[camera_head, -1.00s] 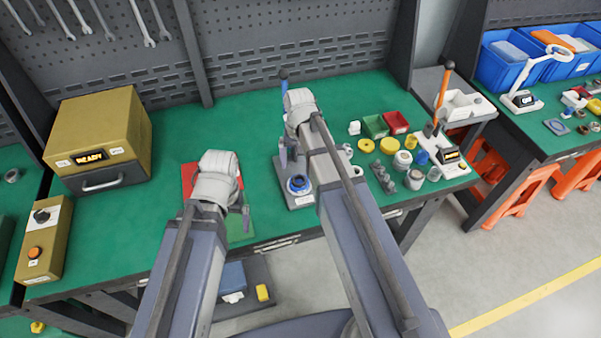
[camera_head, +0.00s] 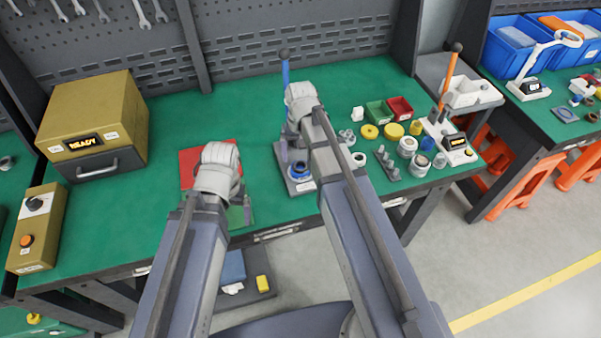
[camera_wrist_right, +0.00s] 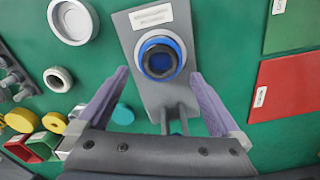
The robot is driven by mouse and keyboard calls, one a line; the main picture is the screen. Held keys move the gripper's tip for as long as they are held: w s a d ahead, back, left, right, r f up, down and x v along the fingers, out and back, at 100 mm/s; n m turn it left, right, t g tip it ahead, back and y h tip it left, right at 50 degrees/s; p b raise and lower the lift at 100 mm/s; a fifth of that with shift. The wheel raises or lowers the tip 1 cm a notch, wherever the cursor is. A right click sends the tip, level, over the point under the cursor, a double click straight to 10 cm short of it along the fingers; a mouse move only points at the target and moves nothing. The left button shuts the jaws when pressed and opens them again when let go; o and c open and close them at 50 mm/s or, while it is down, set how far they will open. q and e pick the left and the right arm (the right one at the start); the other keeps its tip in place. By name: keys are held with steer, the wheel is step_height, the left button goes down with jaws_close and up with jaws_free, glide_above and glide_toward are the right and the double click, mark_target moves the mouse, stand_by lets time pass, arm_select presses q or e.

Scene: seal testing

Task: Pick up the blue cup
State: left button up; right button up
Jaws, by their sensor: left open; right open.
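A blue, ring-topped cup (camera_head: 300,168) sits on the grey base plate (camera_head: 303,187) of a hand press with a blue lever. In the right wrist view the cup (camera_wrist_right: 159,60) shows from above as a blue rim around a dark centre, in a round seat on the plate. My right gripper (camera_wrist_right: 160,74) is open and empty, with one finger on either side of the plate and cup. In the head view my right arm mostly hides it. My left gripper (camera_head: 246,208) hangs over the red and green mats, mostly hidden by its wrist. A small blue cylinder (camera_head: 427,143) stands further right.
Yellow rings (camera_head: 369,132), grey and white round parts, green (camera_head: 379,112) and red (camera_head: 400,107) bins and an orange-lever device (camera_head: 446,130) stand right of the press. A gold box (camera_head: 92,120) and control box (camera_head: 38,228) stand left.

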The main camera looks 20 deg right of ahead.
mark_target(301, 164)
arm_select(q)
step_height(301, 164, down, 4)
steer(key=b, duration=0.3)
arm_select(e)
steer(key=f, duration=0.4)
steer(key=shift+s, duration=0.2)
arm_select(q)
steer(key=shift+r, duration=0.1)
arm_select(e)
steer(key=shift+r, duration=0.1)
steer(key=shift+c, duration=0.2)
steer(key=c, duration=1.2)
steer(key=shift+o, duration=0.2)
steer(key=shift+r, duration=0.1)
arm_select(q)
step_height(301, 164, up, 10)
steer(key=p, duration=1)
arm_select(e)
step_height(301, 164, up, 10)
